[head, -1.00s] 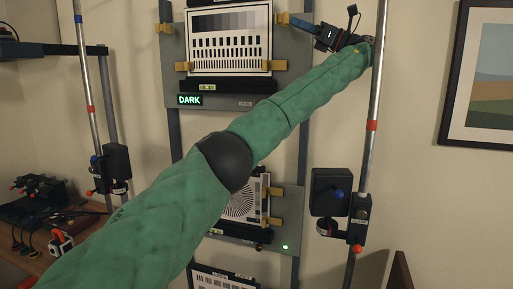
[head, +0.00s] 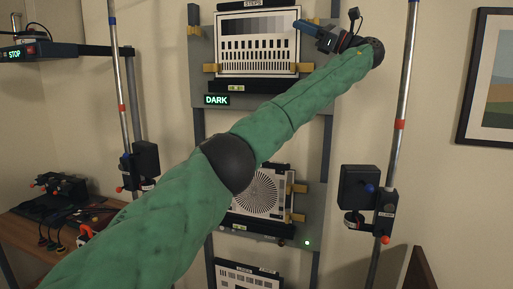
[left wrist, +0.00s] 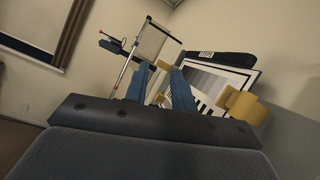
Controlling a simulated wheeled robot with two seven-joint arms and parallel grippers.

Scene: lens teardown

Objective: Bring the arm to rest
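My green left arm (head: 150,225) crosses the head view from lower left to upper right. My left gripper (head: 298,24) is at its far end, in front of the right edge of the upper test chart (head: 257,70) in the picture. In the left wrist view, the two blue fingers of my left gripper (left wrist: 160,84) stand apart with nothing seen held between them. The upper test chart (left wrist: 233,75) shows behind and right of the fingers. My right gripper is in neither view.
A sign reading DARK (head: 216,100) glows under the upper chart. A round-pattern chart (head: 256,190) is lower, partly behind my arm. A wooden bench (head: 30,235) with small gear is at left.

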